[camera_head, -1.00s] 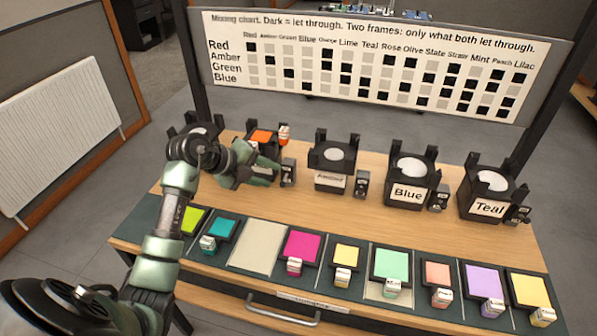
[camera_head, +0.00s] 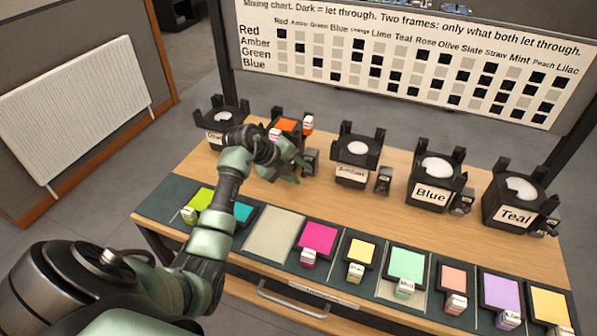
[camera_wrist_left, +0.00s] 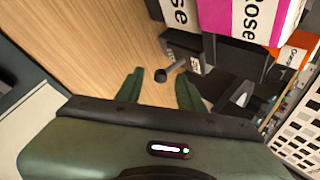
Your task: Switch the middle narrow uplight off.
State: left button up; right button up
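Several black uplights stand in a row on the wooden bench. The second from the left (camera_head: 286,124) holds an orange frame, and its "Rose" label (camera_wrist_left: 238,14) shows in the wrist view. A small black switch box (camera_head: 311,159) stands at its right; its lever with a round knob (camera_wrist_left: 160,75) shows in the wrist view. My left gripper (camera_head: 296,168) is at this box, in front of the uplight. In the wrist view its green fingers (camera_wrist_left: 160,84) are apart, with the knob between their tips; contact cannot be told. The uplight third from left (camera_head: 356,150) has its own box (camera_head: 384,180). My right gripper is not in view.
Uplights labelled Blue (camera_head: 434,180) and Teal (camera_head: 514,200) stand to the right. Another uplight (camera_head: 222,118) is at the left end. Coloured frames, including a magenta one (camera_head: 318,238), line the front edge. A mixing chart (camera_head: 400,60) stands behind.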

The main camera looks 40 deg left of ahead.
pick_arm(q)
grip_shut()
jog(key=shift+s, duration=0.1)
jog(key=shift+s+f+t+b, duration=0.2)
jog(key=shift+f+t+b, duration=0.55)
jog(key=shift+t+b, duration=0.05)
jog(key=shift+f+m+t+b, duration=0.25)
jog(key=shift+m+t+b, duration=0.05)
jog(key=shift+t+b, duration=0.3)
jog(key=shift+w+t, duration=0.1)
jog(key=shift+t, duration=0.2)
jog(key=shift+r, duration=0.1)
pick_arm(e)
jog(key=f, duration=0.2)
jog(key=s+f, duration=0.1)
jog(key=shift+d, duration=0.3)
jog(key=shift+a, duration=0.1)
pick_arm(q)
jog(key=shift+c, duration=0.9)
grip_release()
jog(key=shift+o, duration=0.9)
jog(key=shift+w, duration=0.15)
